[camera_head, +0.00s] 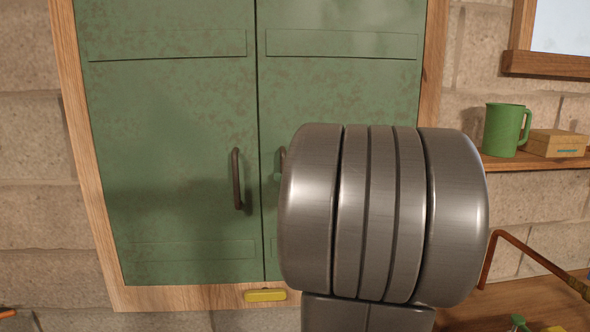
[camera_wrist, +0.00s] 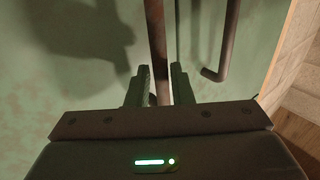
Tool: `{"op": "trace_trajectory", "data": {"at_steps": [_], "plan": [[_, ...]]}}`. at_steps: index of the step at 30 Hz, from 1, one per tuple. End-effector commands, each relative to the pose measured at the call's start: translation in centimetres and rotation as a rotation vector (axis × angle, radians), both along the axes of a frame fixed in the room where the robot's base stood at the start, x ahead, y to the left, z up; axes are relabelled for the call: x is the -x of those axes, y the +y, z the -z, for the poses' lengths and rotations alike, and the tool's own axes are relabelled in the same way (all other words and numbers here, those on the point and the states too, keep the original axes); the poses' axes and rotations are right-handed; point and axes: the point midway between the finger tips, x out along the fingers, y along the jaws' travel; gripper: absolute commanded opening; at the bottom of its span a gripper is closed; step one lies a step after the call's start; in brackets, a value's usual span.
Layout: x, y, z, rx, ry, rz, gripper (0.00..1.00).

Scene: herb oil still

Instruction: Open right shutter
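The right shutter (camera_head: 340,85) is a worn green metal panel, closed flush beside the left shutter (camera_head: 170,110). The right shutter's handle (camera_head: 282,160) is a dark upright bar by the middle seam, mostly hidden behind my arm in the head view. In the wrist view a brown handle bar (camera_wrist: 157,45) passes between the two fingers of my gripper (camera_wrist: 160,82), which sit close on both its sides. I take it to be the right shutter's handle. The left shutter's handle (camera_head: 237,180) is free; it shows beside my gripper in the wrist view (camera_wrist: 229,40).
A wooden frame (camera_head: 78,150) surrounds the shutters, with a yellow block (camera_head: 265,295) on its lower rail. At right, a shelf (camera_head: 540,162) holds a green mug (camera_head: 503,130) and a small box (camera_head: 556,143). A copper pipe (camera_head: 525,250) rises above a wooden surface (camera_head: 480,310) at lower right.

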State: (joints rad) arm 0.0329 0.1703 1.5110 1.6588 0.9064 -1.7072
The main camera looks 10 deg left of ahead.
Motion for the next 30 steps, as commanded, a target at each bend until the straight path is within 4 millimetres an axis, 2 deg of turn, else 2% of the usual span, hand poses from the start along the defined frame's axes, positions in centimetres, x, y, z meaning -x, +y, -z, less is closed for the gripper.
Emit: {"op": "trace_trajectory", "data": {"at_steps": [5,14,15,18,30], "plan": [[-0.98,1.2,-0.05,0.0,0.001,-0.001,0.2],[-1.15,1.39,0.05,0.0,0.0,0.0,0.2],[-1.15,1.39,0.05,0.0,0.0,0.0,0.18],[-1.14,1.38,0.04,0.0,0.0,0.0,0.0],[-0.56,1.14,0.32,0.001,-0.001,-0.016,0.0]]}}
